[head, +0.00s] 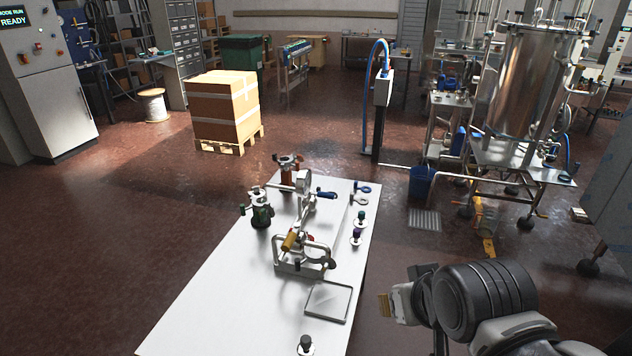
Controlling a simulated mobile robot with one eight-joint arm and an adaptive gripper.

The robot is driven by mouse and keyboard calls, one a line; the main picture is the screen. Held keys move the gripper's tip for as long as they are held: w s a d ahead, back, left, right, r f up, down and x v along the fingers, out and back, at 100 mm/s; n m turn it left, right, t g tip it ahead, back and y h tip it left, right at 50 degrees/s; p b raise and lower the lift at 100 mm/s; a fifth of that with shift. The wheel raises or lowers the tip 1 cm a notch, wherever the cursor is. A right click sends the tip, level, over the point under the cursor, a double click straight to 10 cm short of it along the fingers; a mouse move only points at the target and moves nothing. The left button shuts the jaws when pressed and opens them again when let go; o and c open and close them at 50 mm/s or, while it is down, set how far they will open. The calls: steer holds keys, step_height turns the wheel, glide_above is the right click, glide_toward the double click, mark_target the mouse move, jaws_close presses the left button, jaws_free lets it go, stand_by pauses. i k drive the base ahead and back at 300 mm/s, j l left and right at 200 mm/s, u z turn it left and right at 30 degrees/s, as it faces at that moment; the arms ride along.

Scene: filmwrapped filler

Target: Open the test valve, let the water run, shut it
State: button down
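A metal valve rig (302,254) stands on a white table (205,300) in the head view. It has an orange-handled lever (290,240), a round gauge-like disc (303,182) and a blue handle (326,194). A green-bodied fitting (261,214) stands to its left and a red-bodied one (289,173) behind it. I cannot tell which part is the test valve or how it is set. No running water shows. My gripper (386,306) is at the lower right, beside the table's right edge, apart from the rig. Its fingers are seen side-on, so their opening is unclear.
A shallow square tray (328,301) lies in front of the rig. Small dark-knobbed parts (306,345) and (356,237) stand on the table. A blue bucket (423,183) and floor drain (425,219) are beyond.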

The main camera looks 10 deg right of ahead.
mark_target(323, 195)
steer(key=i+l, duration=0.35)
steer(key=i+l+z, duration=0.15)
steer(key=i+l, duration=0.2)
steer(key=i, duration=0.15)
